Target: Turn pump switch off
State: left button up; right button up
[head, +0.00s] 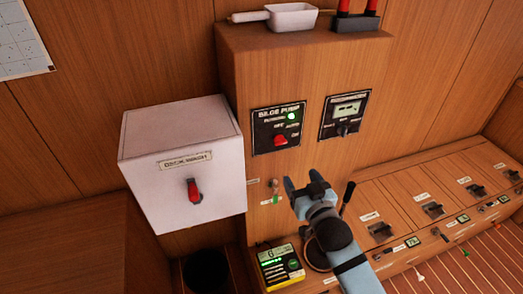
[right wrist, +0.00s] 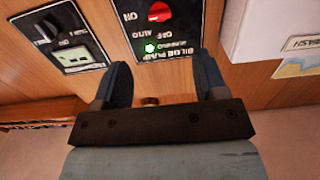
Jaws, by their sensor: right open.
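The bilge pump panel (head: 262,130) is a black plate on the wooden cabinet front, with off, auto and on labels. Its red knob (head: 281,140) sits at the lower middle, and which label it points to is too small to tell. A green light (head: 292,116) above it is lit. In the right wrist view the panel is upside down, with the red knob (right wrist: 159,12) near the top edge. My right gripper (head: 311,178) is open and empty, below and right of the panel, apart from it. Its fingers (right wrist: 163,75) show spread. My left gripper is out of view.
A white deck wash box (head: 175,128) with a red lever (head: 194,192) juts out at left. A second panel with a display (head: 346,112) is right of the pump panel. A yellow meter (head: 280,267) and a counter with switches (head: 433,208) lie below.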

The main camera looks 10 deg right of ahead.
aim_at(281, 144)
jog(key=w, duration=0.4)
jog(key=w+a+p, duration=0.1)
jog(key=w, duration=0.3)
jog(key=w+a, duration=0.1)
jog(key=w, duration=0.3)
jog(key=shift+w+a+r, duration=0.1)
jog(key=shift+w+r, duration=0.1)
jog(key=shift+r, duration=0.1)
jog(key=shift+w+a, duration=0.15)
jog(key=shift+w, duration=0.6)
jog(key=shift+c, duration=0.2)
jog(key=c, duration=0.9)
